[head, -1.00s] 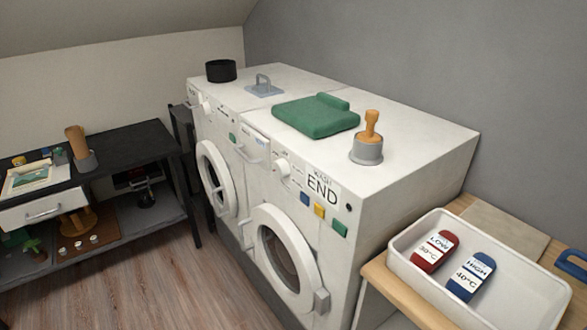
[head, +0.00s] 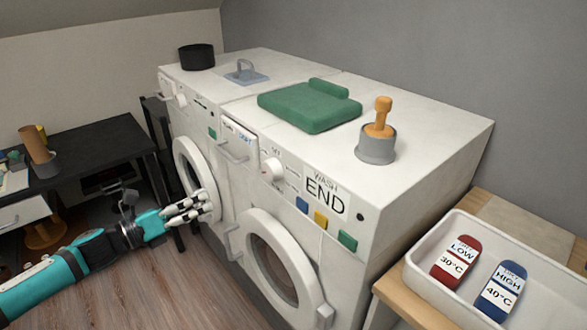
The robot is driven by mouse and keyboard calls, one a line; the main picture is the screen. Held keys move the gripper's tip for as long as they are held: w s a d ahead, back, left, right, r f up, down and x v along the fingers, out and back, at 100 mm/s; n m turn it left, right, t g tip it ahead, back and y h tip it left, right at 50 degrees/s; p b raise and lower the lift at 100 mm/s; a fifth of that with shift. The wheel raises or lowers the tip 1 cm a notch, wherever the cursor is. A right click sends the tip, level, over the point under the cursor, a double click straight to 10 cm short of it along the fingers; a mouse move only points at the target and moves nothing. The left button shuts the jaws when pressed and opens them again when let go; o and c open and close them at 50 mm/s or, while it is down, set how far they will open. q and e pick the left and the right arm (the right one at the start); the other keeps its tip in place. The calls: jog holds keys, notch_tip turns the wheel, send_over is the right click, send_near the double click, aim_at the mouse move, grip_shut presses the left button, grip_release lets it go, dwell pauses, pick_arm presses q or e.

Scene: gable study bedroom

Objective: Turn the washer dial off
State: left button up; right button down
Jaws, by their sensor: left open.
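The washer (head: 372,246) is the nearer of two white front-loading machines, with a panel marked "WASH END" (head: 325,193). Its white round dial (head: 272,170) sits on the front panel, left of that label, with small printing around it. I cannot read its setting clearly. My left gripper (head: 208,204) is open and empty, in front of the machines, lower and to the left of the dial and apart from it. It partly covers the farther machine's round door (head: 189,158). My right gripper is not in view.
A green folded cloth (head: 308,105), an orange-handled tool in a grey cup (head: 377,145) and a black pot (head: 196,57) stand on top. A white tray (head: 412,262) with red and blue tags is at right. A dark desk (head: 92,164) stands at left.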

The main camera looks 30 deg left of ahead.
pick_arm(q)
jog(key=d+m, duration=0.1)
jog(key=b, duration=0.1)
send_near(266, 170)
jog(key=shift+h, duration=0.3)
jog(key=x, duration=0.6)
jog(key=shift+w, duration=0.3)
jog(key=shift+x, duration=1.3)
jog(key=shift+d+f, duration=0.1)
jog(key=shift+f, duration=0.05)
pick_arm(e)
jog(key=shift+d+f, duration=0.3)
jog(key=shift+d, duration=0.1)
pick_arm(q)
jog(key=shift+c, duration=0.5)
jog(key=c, duration=1.1)
jog(key=shift+p, duration=0.3)
